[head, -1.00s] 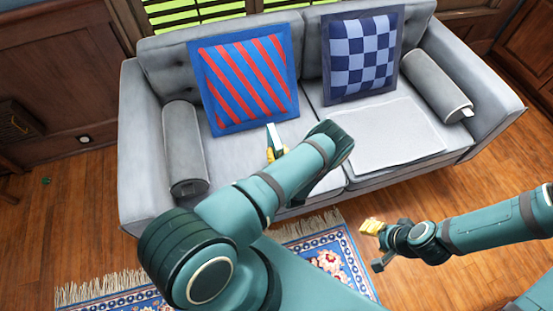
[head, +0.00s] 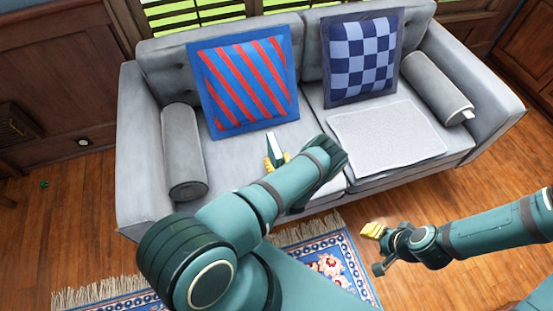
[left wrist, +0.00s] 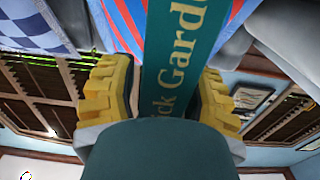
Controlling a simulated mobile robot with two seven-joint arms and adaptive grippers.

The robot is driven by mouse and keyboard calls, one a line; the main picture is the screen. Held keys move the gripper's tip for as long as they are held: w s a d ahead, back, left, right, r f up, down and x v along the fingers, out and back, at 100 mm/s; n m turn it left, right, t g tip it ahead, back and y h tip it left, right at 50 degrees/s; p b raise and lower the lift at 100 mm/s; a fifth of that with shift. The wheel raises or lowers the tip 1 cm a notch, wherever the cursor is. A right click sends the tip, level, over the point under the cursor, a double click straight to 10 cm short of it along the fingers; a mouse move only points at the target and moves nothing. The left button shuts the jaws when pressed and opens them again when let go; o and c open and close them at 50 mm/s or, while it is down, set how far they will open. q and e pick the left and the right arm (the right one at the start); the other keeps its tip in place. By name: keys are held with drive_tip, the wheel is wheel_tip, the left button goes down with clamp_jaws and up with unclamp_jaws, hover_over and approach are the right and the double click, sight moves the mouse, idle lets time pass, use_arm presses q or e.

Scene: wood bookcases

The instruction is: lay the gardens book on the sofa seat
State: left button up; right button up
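The gardens book (left wrist: 178,60) is dark green with pale lettering that reads "ck Garde" in the left wrist view. My left gripper (left wrist: 165,100) has its yellow fingers on both sides of it, shut on it. In the head view the book (head: 274,146) shows as a small pale and green edge, with the left gripper (head: 277,162) at its near end, over the left part of the sofa seat (head: 232,166). I cannot tell whether the book touches the seat. My right gripper (head: 372,230) is over the floor in front of the sofa; its finger opening is unclear.
A red-and-blue striped cushion (head: 247,85) leans behind the book, and a blue checked cushion (head: 361,57) stands to its right. Grey bolsters (head: 184,155) (head: 436,85) lie at both ends. A pale flat pad (head: 388,137) covers the right seat. A patterned rug (head: 325,262) lies in front.

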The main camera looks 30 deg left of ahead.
use_arm(q)
drive_tip(key=p+v, duration=0.2)
drive_tip(key=v, duration=1)
drive_tip(key=w+d+r+m+g+h, duration=0.2)
drive_tip(key=d+r+g+h, duration=0.35)
drive_tip(key=h, duration=0.55)
drive_tip(key=s+d+r+m+g+h, duration=0.4)
drive_tip(key=s+d+r+m+h, duration=0.2)
drive_tip(key=s+r, duration=0.4)
wheel_tip(320, 180, up, 2)
drive_tip(key=shift+s+d+r+g, duration=0.1)
drive_tip(key=shift+s+d+g, duration=0.1)
drive_tip(key=shift+d+g, duration=0.15)
